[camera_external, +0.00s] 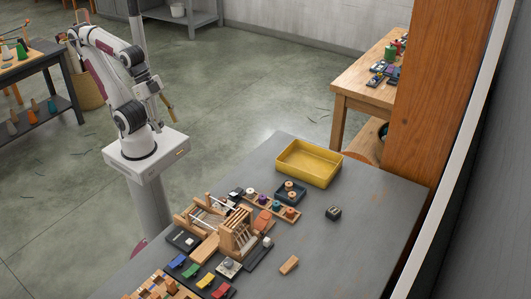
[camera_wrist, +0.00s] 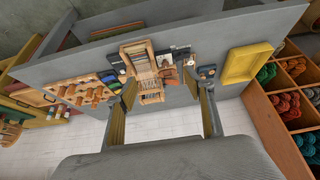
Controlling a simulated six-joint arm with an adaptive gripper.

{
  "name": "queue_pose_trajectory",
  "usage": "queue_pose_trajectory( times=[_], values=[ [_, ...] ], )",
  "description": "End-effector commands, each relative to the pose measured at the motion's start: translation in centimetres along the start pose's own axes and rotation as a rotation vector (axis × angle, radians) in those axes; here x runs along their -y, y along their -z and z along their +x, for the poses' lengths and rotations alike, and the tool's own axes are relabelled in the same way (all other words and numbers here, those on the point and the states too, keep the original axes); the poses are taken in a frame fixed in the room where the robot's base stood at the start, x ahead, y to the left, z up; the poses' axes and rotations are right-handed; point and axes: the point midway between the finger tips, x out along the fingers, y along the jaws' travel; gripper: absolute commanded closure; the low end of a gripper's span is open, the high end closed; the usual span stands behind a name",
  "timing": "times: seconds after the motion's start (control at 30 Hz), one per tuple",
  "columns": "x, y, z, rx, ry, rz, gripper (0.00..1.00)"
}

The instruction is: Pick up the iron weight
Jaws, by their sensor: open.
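No object can be identified with certainty as the iron weight. A small dark block (camera_external: 333,212) stands alone on the grey table (camera_external: 365,245), right of the middle in the external view. A small rounded grey piece (camera_external: 228,265) sits on a dark holder near the front, and could also be a weight. My gripper (camera_wrist: 166,100) is open and empty in the wrist view, its two fingers well apart. In the external view my arm is folded up at the left, with the gripper well away from the table's objects.
A yellow tray (camera_external: 309,163) stands at the table's back edge. A wooden loom-like frame (camera_external: 238,233) stands mid-table, with coloured pieces (camera_external: 205,280) in front and spools (camera_external: 278,208) behind. A loose wooden block (camera_external: 289,264) lies to the right. The table's right part is mostly clear.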

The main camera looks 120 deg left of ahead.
Motion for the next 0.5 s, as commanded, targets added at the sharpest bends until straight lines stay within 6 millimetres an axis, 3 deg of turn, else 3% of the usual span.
queue_pose_trajectory(
  times=[0.27, 0.5],
  values=[
    [-0.7, 1.3, 0.3, 0.018, -0.034, -0.063, 0.47],
    [-2.4, 4.4, 1.2, 0.055, -0.111, -0.21, 0.47]
  ],
)
